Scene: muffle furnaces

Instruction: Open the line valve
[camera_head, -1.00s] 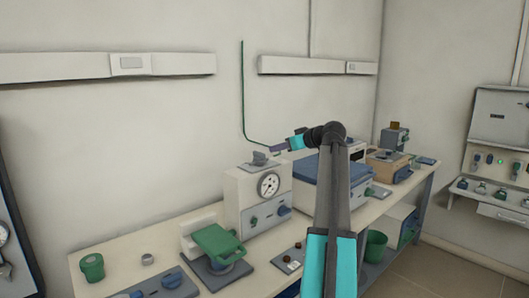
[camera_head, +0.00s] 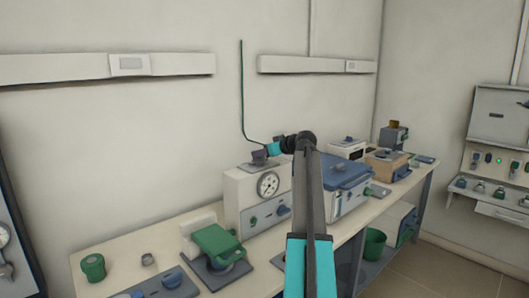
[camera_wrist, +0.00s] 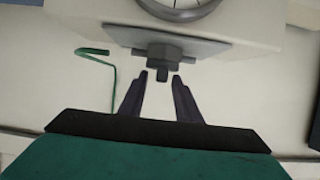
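A grey valve (camera_head: 260,162) sits on top of the white gauge unit (camera_head: 236,198); I take it to be the line valve. My gripper (camera_head: 260,155) is at the valve's top in the head view. In the wrist view, my gripper (camera_wrist: 161,76) is open, with its two dark fingers on either side of the stub. Whether the fingertips touch anything is hard to tell.
A dial gauge (camera_head: 268,184) faces the room. A thin green pipe (camera_head: 242,95) runs down the wall behind. A blue-lidded furnace (camera_head: 345,172) stands right of the gauge unit, and a green-lidded device (camera_head: 215,243) stands to its left on the bench.

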